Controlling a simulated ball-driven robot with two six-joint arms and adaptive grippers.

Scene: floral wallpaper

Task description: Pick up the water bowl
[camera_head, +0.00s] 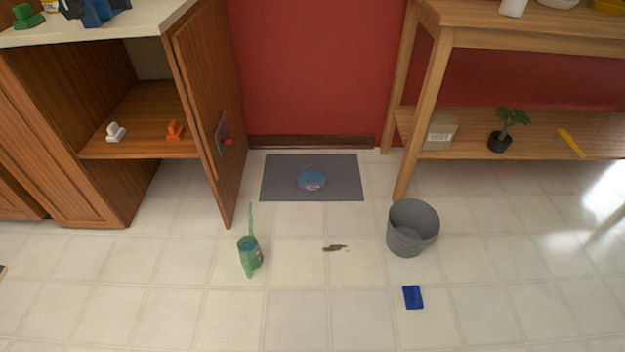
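Nothing covers the bowl. Neither my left gripper nor my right gripper shows in the head view.
An open wooden cabinet door (207,110) stands left of the mat. A wooden table (432,105) stands right. A grey bucket (408,236), green watering can (249,254), dark smear (335,248) and blue object (412,297) are on the floor. Tiles between can and bucket are mostly clear.

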